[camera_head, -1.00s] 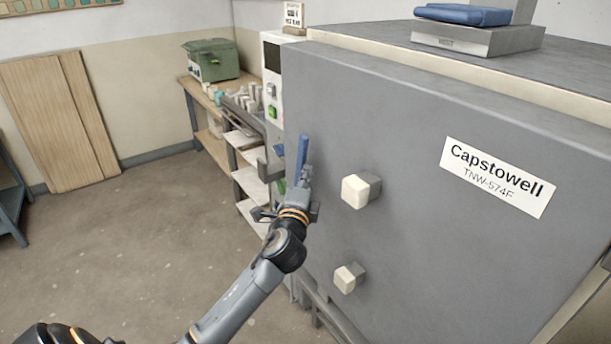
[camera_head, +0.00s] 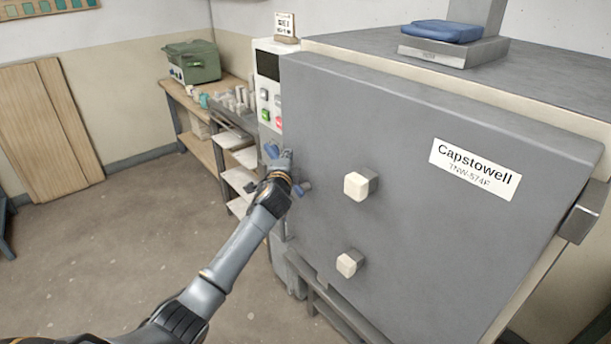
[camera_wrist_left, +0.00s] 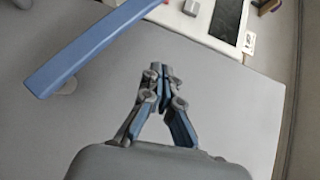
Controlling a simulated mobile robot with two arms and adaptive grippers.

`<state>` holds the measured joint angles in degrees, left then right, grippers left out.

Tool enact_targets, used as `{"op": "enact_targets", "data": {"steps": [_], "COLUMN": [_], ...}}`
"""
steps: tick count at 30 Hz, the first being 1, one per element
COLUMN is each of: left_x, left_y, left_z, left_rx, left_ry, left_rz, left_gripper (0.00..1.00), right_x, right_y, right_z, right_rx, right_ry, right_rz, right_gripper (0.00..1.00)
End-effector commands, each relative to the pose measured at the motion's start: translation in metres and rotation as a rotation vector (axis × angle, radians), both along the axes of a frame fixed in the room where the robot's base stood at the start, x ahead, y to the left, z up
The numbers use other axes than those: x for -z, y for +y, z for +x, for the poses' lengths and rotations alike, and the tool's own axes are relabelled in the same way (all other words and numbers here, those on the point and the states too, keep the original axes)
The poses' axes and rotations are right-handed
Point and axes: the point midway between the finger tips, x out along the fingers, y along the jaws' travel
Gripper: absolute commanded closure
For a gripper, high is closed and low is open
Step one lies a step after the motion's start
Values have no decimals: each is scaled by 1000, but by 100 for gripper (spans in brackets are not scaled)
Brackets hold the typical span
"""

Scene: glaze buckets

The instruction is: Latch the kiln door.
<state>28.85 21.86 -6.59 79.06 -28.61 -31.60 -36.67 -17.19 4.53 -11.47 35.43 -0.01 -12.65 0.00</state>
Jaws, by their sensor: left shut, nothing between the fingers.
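The grey kiln door (camera_head: 420,230) fills the right of the head view and stands against the kiln body; I cannot tell whether it is fully flush. A blue latch handle (camera_head: 304,186) is at the door's left edge, partly hidden by my left gripper. In the left wrist view the handle (camera_wrist_left: 85,50) is a blue bar slanting across the upper left, with a round pale mount beneath its lower end. My left gripper (camera_head: 281,157) is at the door's left edge. In the wrist view its fingers (camera_wrist_left: 165,75) are shut and empty, apart from the bar, to its right.
Two pale square knobs (camera_head: 356,185) (camera_head: 348,264) stick out of the door. A control panel (camera_head: 268,90) stands just left of it. Shelves with small pots (camera_head: 238,101) and a green box (camera_head: 193,62) are behind. Open floor (camera_head: 110,235) lies at left.

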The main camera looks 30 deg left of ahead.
Motion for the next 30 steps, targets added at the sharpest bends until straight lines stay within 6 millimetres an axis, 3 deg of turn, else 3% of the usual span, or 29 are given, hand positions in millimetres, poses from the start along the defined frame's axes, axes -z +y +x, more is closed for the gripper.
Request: {"op": "enact_targets", "data": {"steps": [9, 13, 30], "left_x": [12, 19, 58], "left_y": [30, 41, 61], "left_z": [12, 16, 25], "left_rx": [-1, -2, 0], "left_ry": [2, 53, 62], "left_rz": [-7, -129, -151], "left_gripper": [100, 100, 100], "right_x": [-3, -5, -8], "right_y": [0, 0, -1], "right_z": [6, 5, 1], "right_rx": [0, 0, 0], "right_ry": [-9, -8, -2], "right_rz": [1, 1, -1], "right_gripper": [66, 66, 66]}}
